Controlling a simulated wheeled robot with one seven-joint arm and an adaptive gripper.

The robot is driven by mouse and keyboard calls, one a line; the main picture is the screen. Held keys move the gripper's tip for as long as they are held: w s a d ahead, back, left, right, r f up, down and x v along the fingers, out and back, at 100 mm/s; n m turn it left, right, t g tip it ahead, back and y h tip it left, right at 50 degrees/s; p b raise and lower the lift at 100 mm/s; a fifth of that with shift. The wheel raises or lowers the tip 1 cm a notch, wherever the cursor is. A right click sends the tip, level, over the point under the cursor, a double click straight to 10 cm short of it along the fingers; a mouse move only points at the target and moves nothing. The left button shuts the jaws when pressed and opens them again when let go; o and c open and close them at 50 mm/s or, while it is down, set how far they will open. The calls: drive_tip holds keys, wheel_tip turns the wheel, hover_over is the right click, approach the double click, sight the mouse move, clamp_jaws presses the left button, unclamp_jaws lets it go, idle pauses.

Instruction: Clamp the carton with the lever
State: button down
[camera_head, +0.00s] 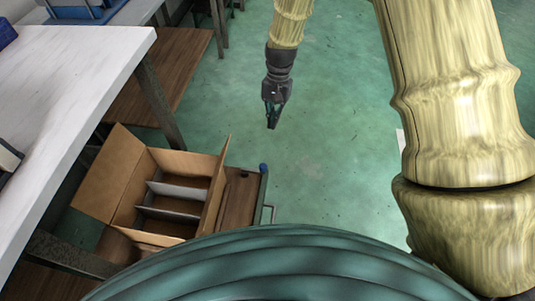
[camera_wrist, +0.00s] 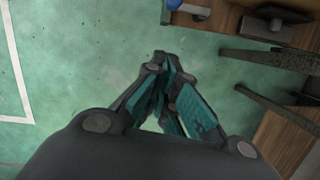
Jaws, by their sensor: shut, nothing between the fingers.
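The carton (camera_head: 108,172) is an open cardboard box with raised flaps and pale dividers inside, at the lower left of the head view. A small blue knob (camera_head: 263,168) shows at the right end of the wooden panel beside it; it looks like the lever's tip. The knob also shows in the wrist view (camera_wrist: 173,5), cut by the top edge. My gripper (camera_head: 272,124) hangs over the open floor, above and right of the knob in the picture, apart from it. Its fingers (camera_wrist: 160,62) are shut and empty. The lever's shaft is not clearly seen.
A white table (camera_head: 75,70) with dark legs stands at the left, with a wooden shelf (camera_head: 170,75) beyond it. A thin metal bracket (camera_head: 271,213) sticks out at the panel's right side. Green floor (camera_head: 330,140) is clear around my gripper.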

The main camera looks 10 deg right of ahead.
sight(254, 170)
drive_tip(key=s+a+f+b, duration=0.3)
drive_tip(key=s+f+b, duration=0.2)
drive_tip(key=f, duration=0.5)
drive_tip(key=shift+s+a, duration=0.15)
drive_tip(key=shift+s, duration=0.1)
